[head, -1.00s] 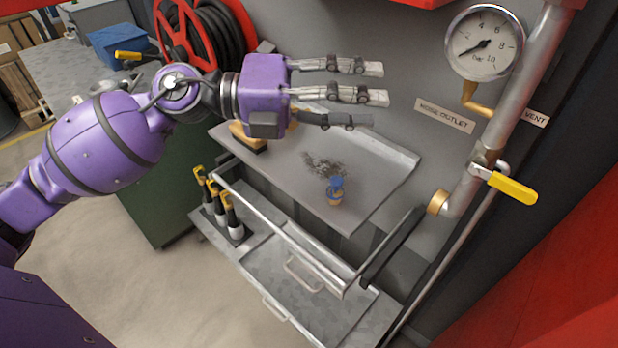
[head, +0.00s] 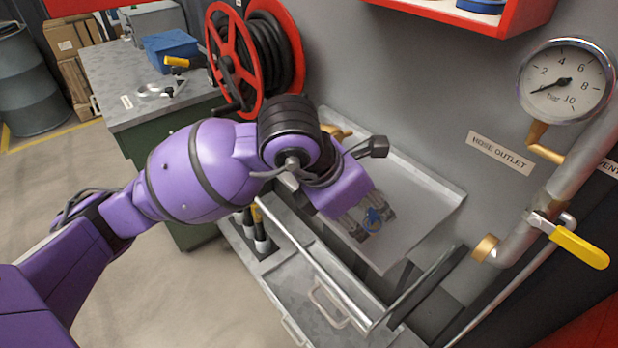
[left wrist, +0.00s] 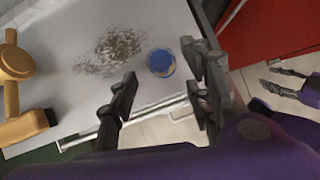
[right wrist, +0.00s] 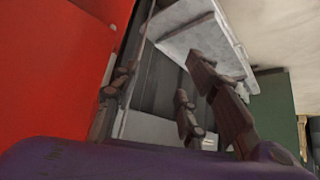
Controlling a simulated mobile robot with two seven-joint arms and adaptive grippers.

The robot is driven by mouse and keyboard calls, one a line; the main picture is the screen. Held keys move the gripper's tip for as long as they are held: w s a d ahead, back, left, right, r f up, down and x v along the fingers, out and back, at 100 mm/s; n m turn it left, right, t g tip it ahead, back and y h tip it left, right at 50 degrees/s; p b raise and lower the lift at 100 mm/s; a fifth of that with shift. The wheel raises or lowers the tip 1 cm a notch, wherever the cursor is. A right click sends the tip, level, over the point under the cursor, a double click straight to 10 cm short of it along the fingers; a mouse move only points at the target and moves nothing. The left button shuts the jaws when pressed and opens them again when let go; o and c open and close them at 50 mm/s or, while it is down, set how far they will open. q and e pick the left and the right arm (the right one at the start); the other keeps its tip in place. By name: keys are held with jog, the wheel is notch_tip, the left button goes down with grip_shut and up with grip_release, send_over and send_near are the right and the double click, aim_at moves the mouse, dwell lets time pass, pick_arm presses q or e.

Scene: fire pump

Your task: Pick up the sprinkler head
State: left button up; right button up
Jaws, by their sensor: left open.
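Dark debris (left wrist: 112,50) lies beside the sprinkler head. A yellow-brown fitting (left wrist: 18,90) is at the tray's far end. A metal rail (head: 305,255) runs along the front. A yellow-handled valve (head: 578,247) and pressure gauge (head: 566,85) are on the right. A hose reel (head: 232,62) stands behind.

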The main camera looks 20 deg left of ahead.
aim_at(368, 211)
pick_arm(q)
jog(key=x, duration=0.3)
jog(key=shift+w+d, duration=0.15)
jog(key=shift+d, duration=0.1)
pick_arm(e)
jog(key=shift+w+r, duration=0.2)
jog(key=shift+w, duration=0.1)
pick_arm(q)
jog(key=shift+c, duration=0.2)
pick_arm(e)
jog(key=shift+w, duration=0.1)
pick_arm(q)
jog(key=c, duration=1.1)
grip_shut()
pick_arm(e)
jog(key=shift+w+a, duration=0.1)
jog(key=shift+w, duration=0.05)
pick_arm(q)
jog(key=shift+r, duration=0.15)
pick_arm(e)
jog(key=shift+s, duration=0.2)
